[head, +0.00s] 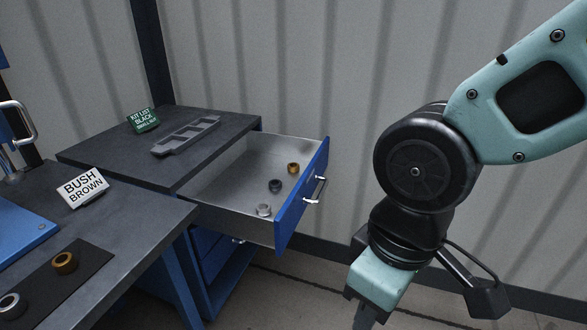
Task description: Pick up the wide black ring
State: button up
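A dark, near-black ring (275,187) lies on the floor of the open drawer (230,195), between a brown ring (293,168) behind it and a silver ring (264,211) in front. It is small in the view, so I cannot judge its width well. My gripper (364,316) points down at the bottom of the head view, to the right of the drawer and apart from the rings. Its fingertips run toward the bottom edge, and whether they are open or shut does not show.
The drawer's blue front (303,195) has a metal handle (317,190). A grey compartment tray (186,136) and a green sign (142,120) stand on the cabinet top. A "BUSH BROWN" sign (83,187), a brown ring (65,262) and a silver ring (10,305) are on the left bench.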

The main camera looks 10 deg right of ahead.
aim_at(275, 185)
jog(key=i+u, duration=0.25)
jog(key=i, duration=0.25)
jog(key=i+l+u, duration=0.1)
jog(key=i+u, duration=0.15)
jog(key=i, duration=0.25)
jog(key=i+l+u, duration=0.25)
jog(key=i, duration=0.25)
jog(key=j, duration=0.1)
